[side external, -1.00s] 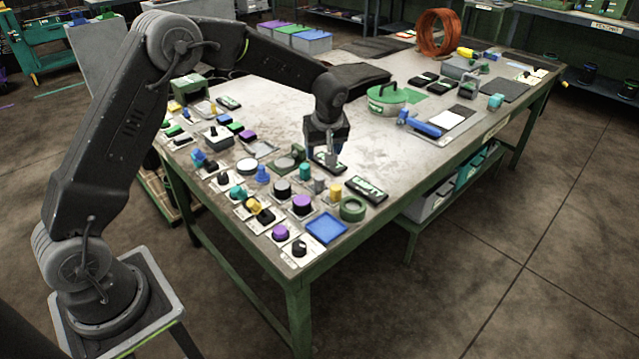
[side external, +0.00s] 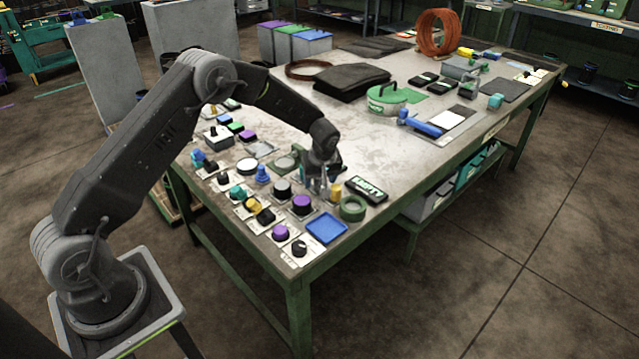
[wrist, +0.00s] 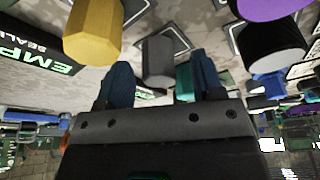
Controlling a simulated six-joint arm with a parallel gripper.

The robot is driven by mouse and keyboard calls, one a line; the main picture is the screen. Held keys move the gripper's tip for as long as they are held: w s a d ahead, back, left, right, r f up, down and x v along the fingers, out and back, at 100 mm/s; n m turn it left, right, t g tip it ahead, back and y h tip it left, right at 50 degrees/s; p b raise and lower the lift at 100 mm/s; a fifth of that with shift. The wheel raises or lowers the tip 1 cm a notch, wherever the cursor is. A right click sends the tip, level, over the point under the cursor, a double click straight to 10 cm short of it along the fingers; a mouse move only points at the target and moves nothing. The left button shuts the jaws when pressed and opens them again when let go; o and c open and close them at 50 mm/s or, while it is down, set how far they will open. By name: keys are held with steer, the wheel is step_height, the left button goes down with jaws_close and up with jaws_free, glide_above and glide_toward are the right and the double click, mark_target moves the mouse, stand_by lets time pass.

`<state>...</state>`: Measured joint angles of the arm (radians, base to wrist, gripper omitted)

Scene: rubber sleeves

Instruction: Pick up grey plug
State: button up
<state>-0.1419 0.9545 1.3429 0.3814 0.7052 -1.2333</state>
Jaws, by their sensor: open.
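The grey plug (wrist: 158,62) stands on a small plate on the table and shows between my two fingers in the wrist view. My gripper (wrist: 160,72) is open, with one blue-grey finger on each side of the plug in the picture. I cannot tell whether the fingers touch it or how far it is between them. In the side view my gripper (side external: 321,182) is low over the table, just left of a yellow plug (side external: 335,190), and largely hides the grey plug.
The yellow plug (wrist: 92,32) is close on the left in the wrist view, and a black-sided plug (wrist: 272,45) on the right. A green ring (side external: 352,208) and blue tray (side external: 326,228) lie near the front edge.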

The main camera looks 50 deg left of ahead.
steer(key=shift+c, duration=0.4)
steer(key=c, duration=0.9)
